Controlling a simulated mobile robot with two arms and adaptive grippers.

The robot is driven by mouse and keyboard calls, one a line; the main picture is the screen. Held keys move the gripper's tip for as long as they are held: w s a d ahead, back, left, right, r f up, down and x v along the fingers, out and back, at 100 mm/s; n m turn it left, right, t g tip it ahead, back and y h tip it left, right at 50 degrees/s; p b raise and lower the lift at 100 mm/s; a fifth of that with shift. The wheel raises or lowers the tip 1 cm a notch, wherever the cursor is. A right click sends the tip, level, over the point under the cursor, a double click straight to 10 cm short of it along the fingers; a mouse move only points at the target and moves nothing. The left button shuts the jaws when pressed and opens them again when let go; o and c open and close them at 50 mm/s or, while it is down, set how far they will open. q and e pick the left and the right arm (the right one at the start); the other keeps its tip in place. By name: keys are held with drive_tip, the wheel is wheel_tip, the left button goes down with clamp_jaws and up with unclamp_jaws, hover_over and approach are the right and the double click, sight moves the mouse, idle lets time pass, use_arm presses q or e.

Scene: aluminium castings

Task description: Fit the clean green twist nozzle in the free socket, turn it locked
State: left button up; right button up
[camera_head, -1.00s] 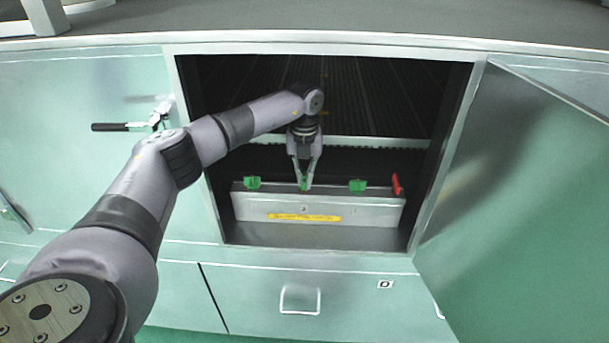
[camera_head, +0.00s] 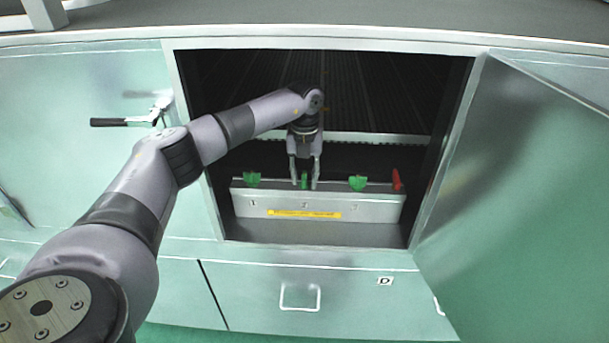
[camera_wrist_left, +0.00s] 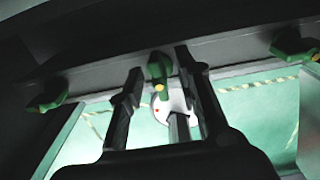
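A pale metal box (camera_head: 370,210) with a yellow strip stands inside the open cabinet. Three green nozzles sit along its top: a left one (camera_head: 252,179), a middle one (camera_head: 304,179) and a right one (camera_head: 358,184). The middle one looks narrow from the head, the other two broad. My left gripper (camera_head: 304,186) is open, with one finger on each side of the middle nozzle and gaps visible. The wrist view shows the middle nozzle (camera_wrist_left: 159,72) upright between the spread fingers (camera_wrist_left: 158,62). Whether it is locked cannot be told. My right gripper is not in view.
A red lever (camera_head: 397,180) stands at the box's right end. The cabinet door (camera_head: 530,170) hangs open on the right. The opening's left frame (camera_head: 200,150) lies close to my left arm. A black-handled latch (camera_head: 125,122) is on the left panel.

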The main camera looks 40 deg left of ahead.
sight(305, 175)
use_arm(q)
wheel_tip(305, 175, up, 12)
idle(0.5)
